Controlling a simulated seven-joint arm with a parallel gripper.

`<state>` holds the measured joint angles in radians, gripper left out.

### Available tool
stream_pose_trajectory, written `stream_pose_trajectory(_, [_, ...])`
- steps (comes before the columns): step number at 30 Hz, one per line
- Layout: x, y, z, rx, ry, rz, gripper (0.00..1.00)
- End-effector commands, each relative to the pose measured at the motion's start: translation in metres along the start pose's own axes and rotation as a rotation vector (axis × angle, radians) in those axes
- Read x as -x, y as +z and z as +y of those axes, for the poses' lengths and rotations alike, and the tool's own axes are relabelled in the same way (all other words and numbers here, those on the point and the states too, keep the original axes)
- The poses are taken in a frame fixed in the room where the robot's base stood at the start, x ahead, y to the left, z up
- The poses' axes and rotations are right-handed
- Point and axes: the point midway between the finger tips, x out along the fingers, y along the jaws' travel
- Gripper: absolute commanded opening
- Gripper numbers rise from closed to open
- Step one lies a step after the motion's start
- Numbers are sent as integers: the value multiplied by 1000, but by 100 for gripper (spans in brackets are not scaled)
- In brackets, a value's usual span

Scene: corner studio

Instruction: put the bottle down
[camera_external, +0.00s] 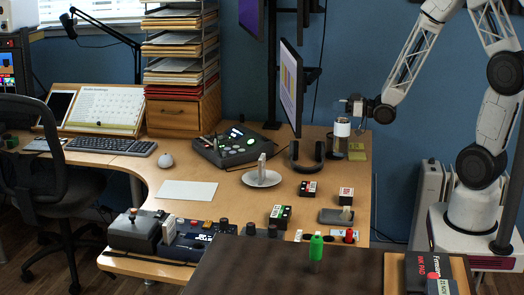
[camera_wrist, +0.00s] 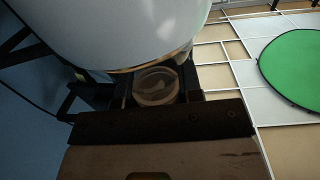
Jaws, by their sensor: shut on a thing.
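A bottle (camera_external: 342,129) with a white band and a clear, darker lower part is upright at the far right of the desk (camera_external: 235,205). My gripper (camera_external: 352,106) is at its upper part, reaching in from the right. In the wrist view, a clear round piece (camera_wrist: 156,86) sits between the dark fingers of my gripper (camera_wrist: 155,92), and a large white curved surface fills the top. The fingers look closed on the clear piece. The bottle's base is close to the desk; I cannot tell whether it touches.
A white dish (camera_external: 262,178) is further left.

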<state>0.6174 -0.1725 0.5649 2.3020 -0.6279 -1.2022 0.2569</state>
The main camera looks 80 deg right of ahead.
Motion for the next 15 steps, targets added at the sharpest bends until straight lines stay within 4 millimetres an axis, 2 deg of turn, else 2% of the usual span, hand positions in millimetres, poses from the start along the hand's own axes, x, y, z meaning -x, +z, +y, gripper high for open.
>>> stream_pose_trajectory(9, [0,29,0,-1,1,-1,0])
stream_pose_trajectory(15, [0,31,0,1,1,0,0])
